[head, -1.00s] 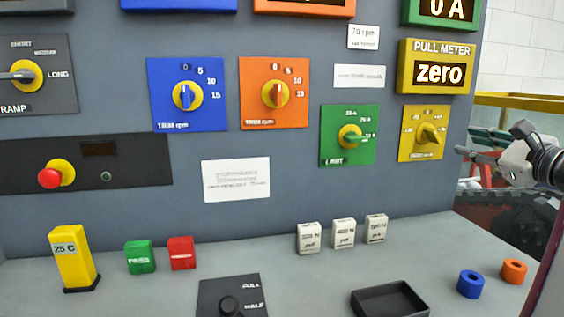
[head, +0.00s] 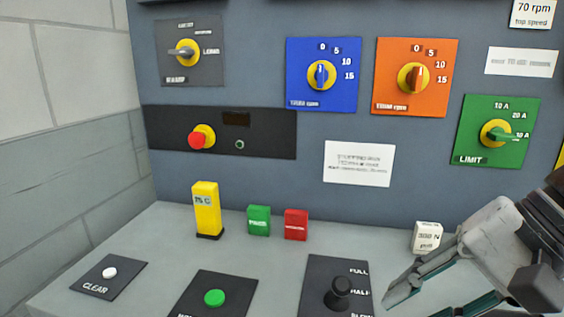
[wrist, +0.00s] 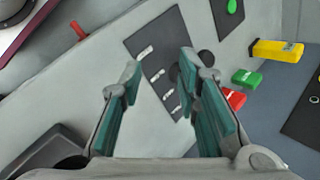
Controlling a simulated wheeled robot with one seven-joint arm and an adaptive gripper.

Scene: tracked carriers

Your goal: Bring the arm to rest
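My gripper (head: 395,297) is at the lower right of the head view, over the desk and to the right of the black lever plate (head: 318,286). In the wrist view my gripper (wrist: 160,78) has its two teal-padded fingers spread apart with nothing between them. Beyond the fingers lies the same lever plate with its white labels. The fingers look to be above the desk and apart from it; the exact height is hard to tell.
On the desk stand a yellow 25 C block (head: 206,210), a green block (head: 259,220), a red block (head: 296,224) and a white block (head: 427,237). The upright panel carries a red stop button (head: 200,138) and several knobs.

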